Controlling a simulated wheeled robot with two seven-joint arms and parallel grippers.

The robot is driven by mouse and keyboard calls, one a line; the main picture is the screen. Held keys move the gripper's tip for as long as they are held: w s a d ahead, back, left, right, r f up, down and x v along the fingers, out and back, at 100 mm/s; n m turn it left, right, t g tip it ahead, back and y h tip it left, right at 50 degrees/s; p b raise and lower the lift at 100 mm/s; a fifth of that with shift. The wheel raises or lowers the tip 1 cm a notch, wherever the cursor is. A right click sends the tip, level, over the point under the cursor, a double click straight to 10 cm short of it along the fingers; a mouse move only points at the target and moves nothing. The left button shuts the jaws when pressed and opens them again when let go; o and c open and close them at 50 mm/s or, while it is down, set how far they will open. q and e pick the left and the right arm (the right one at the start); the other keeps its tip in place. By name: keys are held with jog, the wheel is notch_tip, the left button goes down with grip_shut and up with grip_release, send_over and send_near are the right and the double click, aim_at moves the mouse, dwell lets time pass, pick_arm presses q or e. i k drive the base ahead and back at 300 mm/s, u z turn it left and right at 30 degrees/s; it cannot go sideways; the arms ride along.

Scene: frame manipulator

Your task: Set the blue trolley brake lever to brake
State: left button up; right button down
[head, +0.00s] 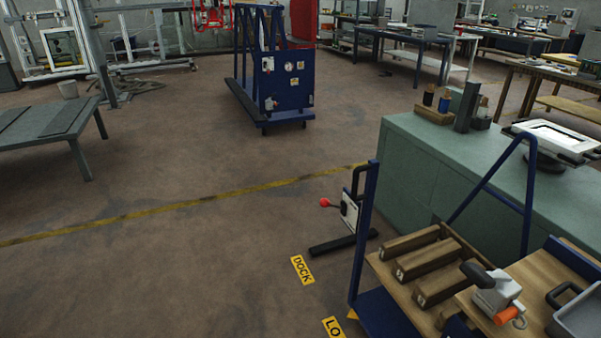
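A blue-framed trolley (364,235) with wooden boards stands at the lower right, partly cut off by the bottom edge. At its left end is a lever with a red ball knob (325,202), beside a pale upright plate (350,210). The lever sticks out to the left, close to level. Marks on the plate are too small to read, so I cannot tell the brake setting. A black bar (338,245) lies low beneath the plate. Neither of my grippers shows in the head view.
Yellow floor labels, one reading DOCK (302,269), lie left of the trolley. A green cabinet (410,170) stands behind it. Wooden blocks (425,262) and a grey tool with an orange part (495,295) rest on the trolley. A blue rack cart (290,85) stands farther back.

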aim_at(324, 203)
jog(key=u, duration=0.35)
jog(key=i, duration=1.35)
jog(key=u, duration=0.25)
